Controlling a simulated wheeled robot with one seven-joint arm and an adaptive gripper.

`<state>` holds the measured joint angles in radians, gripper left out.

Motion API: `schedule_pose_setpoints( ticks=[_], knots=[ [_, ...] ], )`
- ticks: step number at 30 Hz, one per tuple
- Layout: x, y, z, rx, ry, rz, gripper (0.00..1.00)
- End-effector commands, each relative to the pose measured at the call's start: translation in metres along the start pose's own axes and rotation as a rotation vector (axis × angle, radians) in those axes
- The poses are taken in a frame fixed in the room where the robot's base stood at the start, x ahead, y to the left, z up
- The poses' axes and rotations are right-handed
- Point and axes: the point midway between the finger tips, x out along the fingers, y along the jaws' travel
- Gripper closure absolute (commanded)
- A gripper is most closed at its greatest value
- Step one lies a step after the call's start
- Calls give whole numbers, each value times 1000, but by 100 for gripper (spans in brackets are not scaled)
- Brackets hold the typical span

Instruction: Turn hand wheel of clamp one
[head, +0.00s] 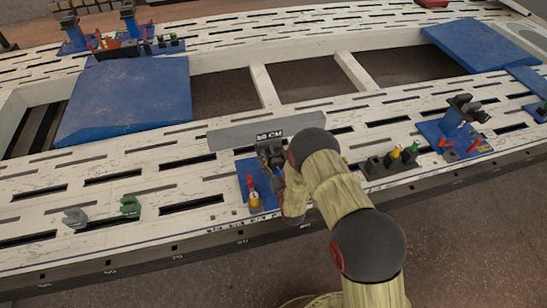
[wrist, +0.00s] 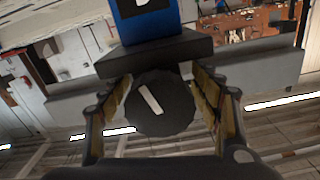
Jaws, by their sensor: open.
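The hand wheel (wrist: 160,103) is a black, round, faceted knob with a white bar mark, tilted in the wrist view. It sits below a dark block and a blue clamp body (wrist: 150,22). My gripper (wrist: 161,90) is open, with one yellow-padded finger on each side of the wheel. Gaps show between the pads and the wheel, so I see no grip on it. In the head view, the clamp (head: 270,150) stands on a blue plate at the front of the bench, and my arm hides the wheel and most of the gripper.
A grey bar (head: 232,133) labelled 50 CM lies behind the clamp. A yellow and red piece (head: 254,196) stands on the blue plate. Another blue clamp station (head: 455,130) is at the right, with a holder of small coloured pieces (head: 393,160) beside it. Grey and green pieces (head: 130,206) stand left.

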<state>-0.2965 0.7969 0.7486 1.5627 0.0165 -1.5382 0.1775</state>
Motion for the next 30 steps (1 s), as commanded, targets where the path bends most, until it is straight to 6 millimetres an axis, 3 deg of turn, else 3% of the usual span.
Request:
schedule_pose_setpoints(
  ticks=[10,30],
  knots=[
    [5,0,0,0,-1,0,37],
    [5,0,0,0,-1,0,75]
  ],
)
